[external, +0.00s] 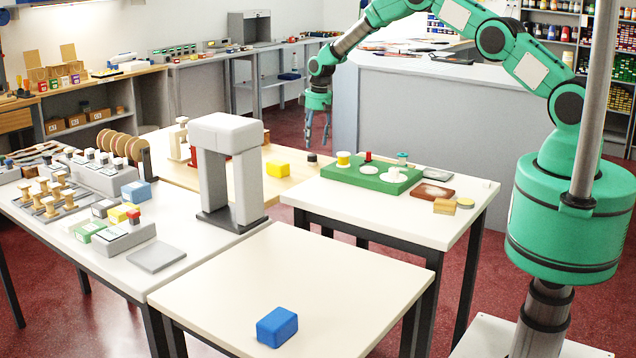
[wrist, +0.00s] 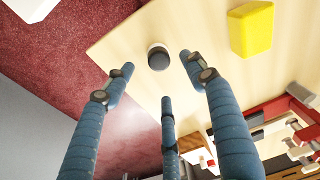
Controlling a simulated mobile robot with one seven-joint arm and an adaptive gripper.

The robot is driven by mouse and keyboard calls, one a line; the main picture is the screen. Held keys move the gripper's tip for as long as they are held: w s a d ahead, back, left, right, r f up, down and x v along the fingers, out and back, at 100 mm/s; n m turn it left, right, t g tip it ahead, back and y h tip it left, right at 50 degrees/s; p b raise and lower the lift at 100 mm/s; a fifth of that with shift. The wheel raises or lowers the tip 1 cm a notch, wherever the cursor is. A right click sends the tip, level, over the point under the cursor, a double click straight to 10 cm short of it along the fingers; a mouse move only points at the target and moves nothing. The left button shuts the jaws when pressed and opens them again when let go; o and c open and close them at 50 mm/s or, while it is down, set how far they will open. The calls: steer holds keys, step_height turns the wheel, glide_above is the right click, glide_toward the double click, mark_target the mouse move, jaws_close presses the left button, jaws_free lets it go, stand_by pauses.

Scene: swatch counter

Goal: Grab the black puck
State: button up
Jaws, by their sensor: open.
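The black puck (external: 312,158) is a small, dark, short cylinder near the far edge of the light wooden table. In the wrist view the puck (wrist: 158,60) has a pale top and dark side, and stands on the wood close to the table edge. My gripper (external: 318,143) hangs at the far side of that table with its fingers pointing down. In the wrist view the blue-grey fingers of my gripper (wrist: 157,72) are spread apart with nothing between them. The puck appears just beyond the fingertips, not visibly touched.
A yellow block (external: 278,169) stands on the wood near the puck; it also shows in the wrist view (wrist: 250,28). A grey arch (external: 228,130) stands nearer the camera. A green board (external: 345,175) with small round pieces lies to the right. Red floor lies beyond the table edge.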

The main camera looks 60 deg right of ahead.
mark_target(312, 155)
steer(key=shift+w+f, duration=0.2)
steer(key=shift+f, duration=0.95)
steer(key=shift+w+a+f, duration=0.1)
steer(key=shift+f, duration=2.5)
steer(key=c, duration=1.1)
